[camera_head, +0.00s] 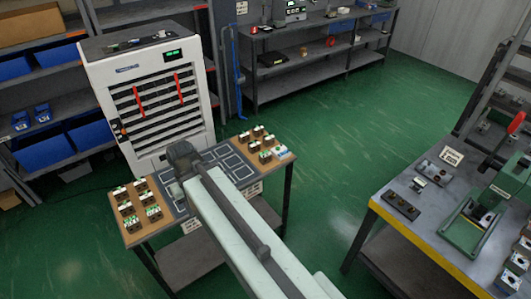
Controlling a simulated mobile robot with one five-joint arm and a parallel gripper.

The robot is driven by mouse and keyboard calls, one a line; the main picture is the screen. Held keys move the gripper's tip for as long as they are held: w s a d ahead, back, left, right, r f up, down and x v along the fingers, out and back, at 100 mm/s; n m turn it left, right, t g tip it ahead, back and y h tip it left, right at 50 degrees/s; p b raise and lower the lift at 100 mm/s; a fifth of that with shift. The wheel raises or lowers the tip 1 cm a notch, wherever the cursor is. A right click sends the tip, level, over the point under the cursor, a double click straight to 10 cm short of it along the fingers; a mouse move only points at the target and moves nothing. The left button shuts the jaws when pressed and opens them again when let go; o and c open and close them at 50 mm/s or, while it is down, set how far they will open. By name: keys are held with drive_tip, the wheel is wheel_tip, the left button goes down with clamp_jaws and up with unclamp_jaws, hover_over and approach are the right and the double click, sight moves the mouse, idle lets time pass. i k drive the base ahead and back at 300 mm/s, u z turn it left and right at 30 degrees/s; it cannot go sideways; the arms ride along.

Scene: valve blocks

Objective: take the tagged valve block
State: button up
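Several small dark valve blocks with white and green tops stand on a wooden-edged table in two groups. One group (152,212) is on the left end, the other (265,154) on the right end. They are too small for me to tell which one carries the tag. My arm reaches in from the lower right, over the table. Its dark end, my gripper (183,160), is above the back middle of the table, between the two groups. Its fingers cannot be made out, so I cannot tell whether it is open or holds anything.
A white cabinet (152,62) with two red bars stands just behind the table. The dark panel with white outlined squares (232,162) lies between the groups. A grey bench (405,218) with a green fixture (455,222) is at right. Green floor (340,130) between is clear.

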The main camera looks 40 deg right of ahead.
sight(264, 157)
drive_tip(key=z, duration=0.05)
drive_tip(key=k, duration=1)
drive_tip(key=z, duration=0.85)
drive_tip(key=i, duration=2)
drive_tip(key=u, duration=2.6)
